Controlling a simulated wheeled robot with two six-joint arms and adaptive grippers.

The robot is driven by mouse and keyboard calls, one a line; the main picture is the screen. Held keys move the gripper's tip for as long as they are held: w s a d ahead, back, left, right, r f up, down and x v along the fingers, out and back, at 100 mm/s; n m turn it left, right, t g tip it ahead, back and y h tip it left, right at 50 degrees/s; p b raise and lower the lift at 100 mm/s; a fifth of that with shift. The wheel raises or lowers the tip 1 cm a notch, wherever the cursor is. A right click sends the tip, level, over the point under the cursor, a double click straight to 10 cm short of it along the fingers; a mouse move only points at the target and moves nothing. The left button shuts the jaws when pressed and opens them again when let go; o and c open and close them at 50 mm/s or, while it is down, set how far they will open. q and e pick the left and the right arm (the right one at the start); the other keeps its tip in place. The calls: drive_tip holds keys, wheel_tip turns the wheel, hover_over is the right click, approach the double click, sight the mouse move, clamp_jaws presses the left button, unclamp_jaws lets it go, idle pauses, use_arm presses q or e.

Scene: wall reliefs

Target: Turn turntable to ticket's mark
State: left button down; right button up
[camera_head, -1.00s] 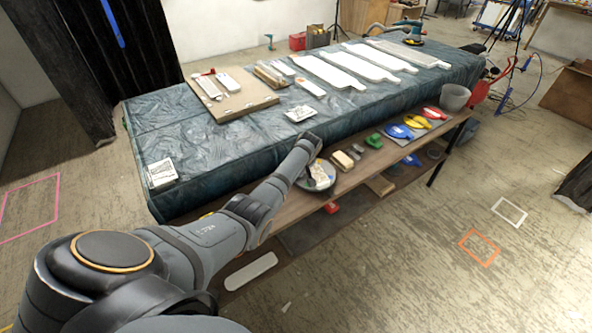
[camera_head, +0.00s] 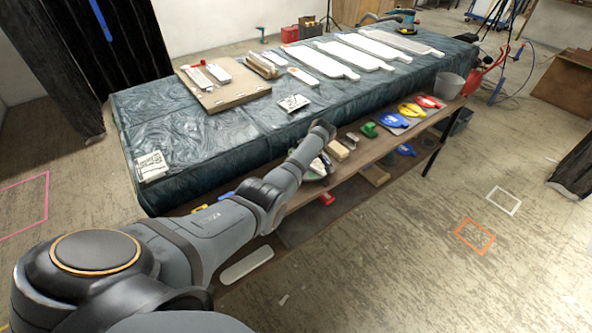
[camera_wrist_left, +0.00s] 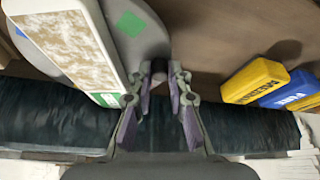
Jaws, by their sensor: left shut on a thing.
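The grey turntable (camera_wrist_left: 152,40) fills the upper left of the left wrist view. It has a green mark (camera_wrist_left: 130,23) and a blue mark at its left edge. A white-framed block with a mottled tan face (camera_wrist_left: 66,45) lies on it. My left gripper (camera_wrist_left: 160,75) is shut on a small peg-like part at the turntable's edge. In the head view the turntable (camera_head: 314,176) sits on the wooden shelf, partly behind my left arm. Two printed white cards lie on the cloth-covered table, one (camera_head: 294,103) near mid-table and one (camera_head: 153,166) at its near-left corner; which is the ticket is unclear.
Yellow (camera_wrist_left: 255,80) and blue (camera_wrist_left: 290,90) lettered blocks lie right of my left gripper. The shelf (camera_head: 376,148) also holds a green tool and coloured trowel-like tools. White panels (camera_head: 322,61) lie on the table. Open floor lies to the right.

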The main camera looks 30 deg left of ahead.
sight(308, 177)
use_arm(q)
drive_tip(key=n+b, duration=0.1)
drive_tip(key=b, duration=0.1)
drive_tip(key=d+n+g+b, duration=0.1)
drive_tip(key=b, duration=0.1)
drive_tip(key=d+n+b, duration=0.1)
drive_tip(key=b, duration=0.1)
drive_tip(key=shift+w+d+f+n, duration=0.2)
drive_tip(key=shift+w+f+n, duration=0.1)
drive_tip(key=shift+n, duration=0.1)
use_arm(e)
wheel_tip(308, 177, down, 7)
use_arm(q)
drive_tip(key=b, duration=0.1)
drive_tip(key=n+g+b, duration=0.1)
drive_tip(key=shift+w+d+r+b, duration=0.1)
drive_tip(key=shift+d+r+b, duration=0.1)
drive_tip(key=shift+d+b, duration=0.2)
drive_tip(key=shift+d+r+n+b, duration=0.1)
drive_tip(key=shift+d+n+b, duration=0.05)
drive_tip(key=shift+n+b, duration=0.2)
use_arm(e)
drive_tip(key=w, duration=0.8)
drive_tip(key=shift+d+r, duration=0.35)
use_arm(q)
drive_tip(key=shift+h, duration=0.3)
drive_tip(key=c, duration=1.3)
unclamp_jaws()
drive_tip(key=shift+o, duration=0.2)
drive_tip(key=shift+w+r, duration=0.1)
